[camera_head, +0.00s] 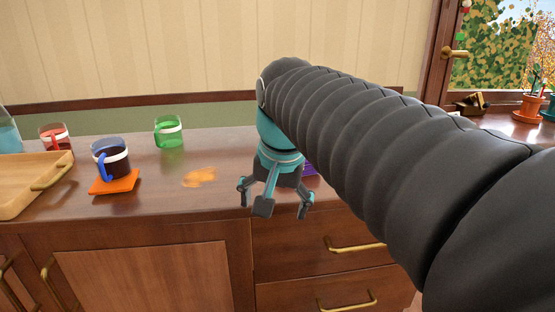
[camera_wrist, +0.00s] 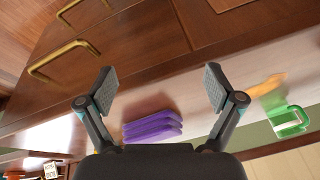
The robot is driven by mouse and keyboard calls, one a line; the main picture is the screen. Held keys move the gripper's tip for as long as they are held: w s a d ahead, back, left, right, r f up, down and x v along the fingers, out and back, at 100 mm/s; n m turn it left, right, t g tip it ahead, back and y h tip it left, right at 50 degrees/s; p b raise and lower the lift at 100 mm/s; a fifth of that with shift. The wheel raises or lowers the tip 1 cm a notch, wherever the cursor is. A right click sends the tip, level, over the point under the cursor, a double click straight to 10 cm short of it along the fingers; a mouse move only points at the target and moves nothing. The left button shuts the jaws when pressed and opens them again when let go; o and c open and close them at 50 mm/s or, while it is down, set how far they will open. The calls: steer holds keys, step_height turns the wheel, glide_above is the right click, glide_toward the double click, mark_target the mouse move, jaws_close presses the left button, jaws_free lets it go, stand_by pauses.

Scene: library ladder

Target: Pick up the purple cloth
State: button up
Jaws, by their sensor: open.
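The purple cloth (camera_wrist: 153,126) lies folded in layers on the counter in the wrist view. In the head view only a small purple edge (camera_head: 309,169) shows behind my gripper; my arm hides the rest. My gripper (camera_head: 275,208) is open and empty, above the counter's front edge. In the wrist view its two fingers (camera_wrist: 160,90) are spread apart, with the cloth beyond and between them, apart from both.
An orange spill (camera_head: 200,177) lies left of my gripper. A green mug (camera_head: 169,132), a blue-handled mug (camera_head: 110,158) on an orange mat, a red mug (camera_head: 55,138) and a wooden tray (camera_head: 30,184) stand farther left. Drawer handles (camera_head: 347,302) stick out below the counter.

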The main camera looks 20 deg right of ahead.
steer(key=w+d+r+m+g+p, duration=0.2)
steer(key=w+d+r+m+g, duration=0.2)
steer(key=w+d+r+m, duration=0.85)
glide_above(308, 169)
steer(key=w+a, duration=0.1)
steer(key=w, duration=0.2)
step_height(308, 169, down, 6)
steer(key=shift+w+f, duration=0.1)
steer(key=shift+f, duration=0.1)
steer(key=shift+a+f+b, duration=0.15)
steer(key=shift+f+b, duration=0.05)
steer(key=shift+f, duration=1.15)
steer(key=shift+a+f+b, duration=0.15)
steer(key=shift+f, duration=1.15)
steer(key=c, duration=1.2)
